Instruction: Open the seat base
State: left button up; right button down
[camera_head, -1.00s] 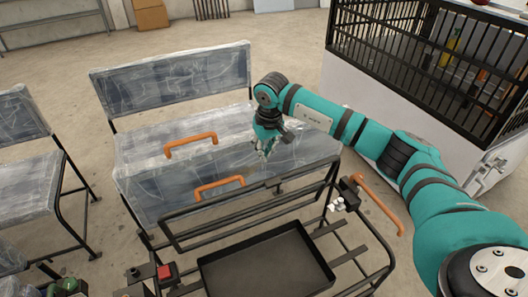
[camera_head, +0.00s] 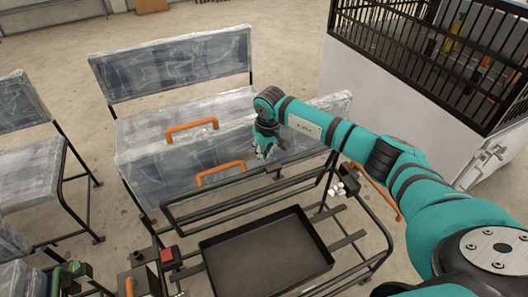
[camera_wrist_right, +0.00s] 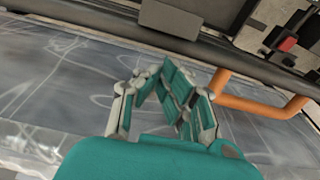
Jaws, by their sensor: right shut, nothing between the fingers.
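The seat base (camera_head: 160,178) is the box-like lower part of a bench wrapped in clear plastic, in the middle left of the head view. My right gripper (camera_head: 262,153) is shut and empty, to the right of both handles and close to the front face. In the right wrist view the shut fingers (camera_wrist_right: 165,80) are beside an orange handle (camera_wrist_right: 258,107), with no grip on it. Contact with the seat is unclear. My left gripper is out of view.
A black metal frame with a dark tray (camera_head: 268,255) stands in front of the seat. A red button (camera_head: 168,255) is at its left. A white crate with black bars (camera_head: 410,110) stands at the right. Another wrapped seat (camera_head: 30,180) is at the left.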

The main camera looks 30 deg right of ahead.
jog(key=s+f+t, duration=0.1)
jog(key=s, duration=0.6)
jog(key=shift+s+a+f, duration=0.2)
jog(key=shift+f, duration=0.1)
jog(key=shift+r, duration=0.1)
